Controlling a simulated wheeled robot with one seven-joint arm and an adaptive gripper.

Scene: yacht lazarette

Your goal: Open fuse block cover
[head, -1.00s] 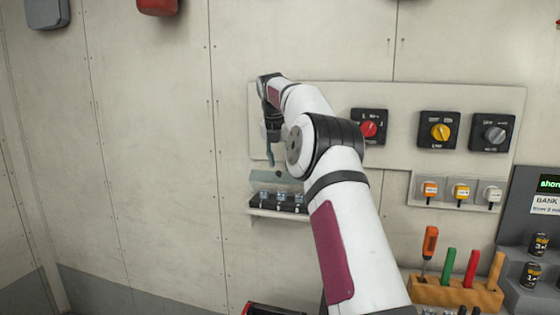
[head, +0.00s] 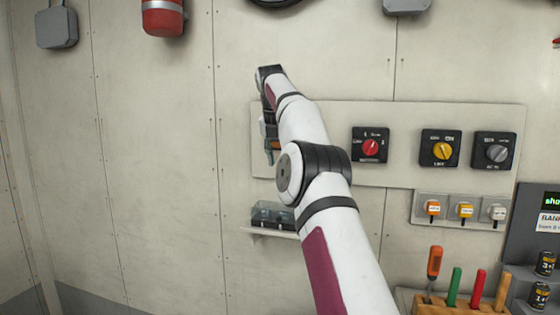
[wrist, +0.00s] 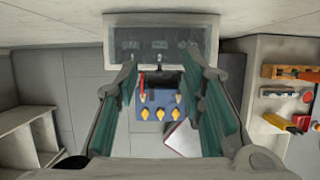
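The fuse block (head: 272,218) is a small dark box on a pale wall shelf, partly hidden behind my arm in the head view. Its smoky see-through cover (wrist: 160,42) appears to lie down over the block in the wrist view, with the fuses dim beneath it. My gripper (head: 270,158) points down, above the block and apart from it. In the wrist view the two green-padded fingers of my gripper (wrist: 162,72) are spread with nothing between them. Their tips show at the block's near edge; I cannot tell the exact gap.
A pale panel (head: 400,120) with red, yellow and grey rotary switches is right of the arm. Small capped switches (head: 465,208) sit below it. A tool rack (head: 430,300) and batteries (head: 545,262) stand lower right. The wall left of the block is clear.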

